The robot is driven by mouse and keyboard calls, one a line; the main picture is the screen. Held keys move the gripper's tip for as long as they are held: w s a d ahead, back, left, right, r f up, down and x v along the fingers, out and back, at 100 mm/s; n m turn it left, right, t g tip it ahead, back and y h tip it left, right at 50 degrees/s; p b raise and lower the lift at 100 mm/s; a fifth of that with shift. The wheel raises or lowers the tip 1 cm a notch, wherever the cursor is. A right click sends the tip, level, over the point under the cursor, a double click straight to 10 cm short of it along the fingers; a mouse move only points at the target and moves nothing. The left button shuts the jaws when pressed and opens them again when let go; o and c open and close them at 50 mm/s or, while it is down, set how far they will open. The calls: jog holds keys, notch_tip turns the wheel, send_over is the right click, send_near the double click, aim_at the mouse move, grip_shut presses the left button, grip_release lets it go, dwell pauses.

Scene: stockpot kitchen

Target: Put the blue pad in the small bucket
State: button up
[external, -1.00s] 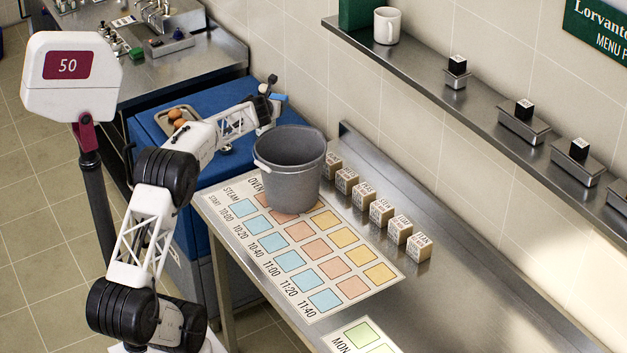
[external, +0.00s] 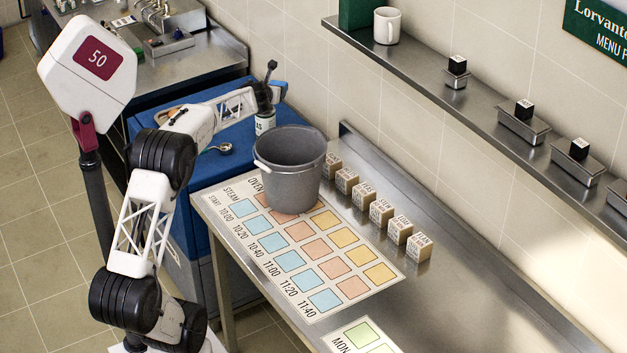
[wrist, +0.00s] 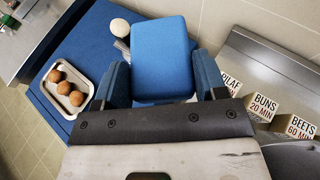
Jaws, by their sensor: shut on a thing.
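The blue pad (wrist: 160,60) is a thick rounded block, seen in the wrist view between the two blue fingers of my gripper (wrist: 162,82). My gripper is shut on it. In the external view my gripper (external: 270,92) is above the blue cabinet, behind and slightly left of the grey bucket; the pad is hard to tell from the blue fingers there. The small bucket (external: 290,170) stands upright on the far left end of the steel counter, on the printed chart. Its mouth is open upward, but its floor is hidden. The pad is outside the bucket.
A row of labelled wooden blocks (external: 380,213) stands right of the bucket. The blue cabinet (wrist: 95,40) carries a tray (wrist: 54,93) of brown balls. A ladle (external: 220,148) lies near its front. A labelled jar (external: 265,123) stands behind the bucket. A shelf (external: 440,95) runs along the wall.

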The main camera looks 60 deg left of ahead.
jog(key=s+d+r+m+t+h, duration=0.2)
jog(key=s+d+r+m+h, duration=0.1)
jog(key=s+d, duration=1.05)
jog(key=s+d+r+m+t+h, duration=0.1)
jog(key=s+d+r+m+h, duration=0.15)
jog(key=s+d, duration=1.1)
jog(key=s+d+f+m+h, duration=0.1)
jog(key=s+d+f+h, duration=0.2)
jog(key=d, duration=0.4)
jog(key=s+d+f+m, duration=0.2)
jog(key=s+d+f, duration=0.1)
jog(key=s+d, duration=0.3)
notch_tip(320, 180, down, 19)
jog(key=w+d, duration=0.1)
jog(key=shift+w+r, duration=0.2)
jog(key=shift+w, duration=0.05)
jog(key=shift+w+n, duration=0.1)
jog(key=shift+n, duration=0.15)
jog(key=w+a, duration=0.2)
jog(key=w, duration=0.2)
jog(key=w+a+f, duration=0.1)
jog(key=w+a, duration=0.1)
jog(key=w, duration=0.3)
jog(key=w+a, duration=0.2)
jog(key=w, duration=0.3)
jog(key=shift+w+a+f, duration=0.15)
jog(key=shift+a+f, duration=0.1)
jog(key=shift+a, duration=0.15)
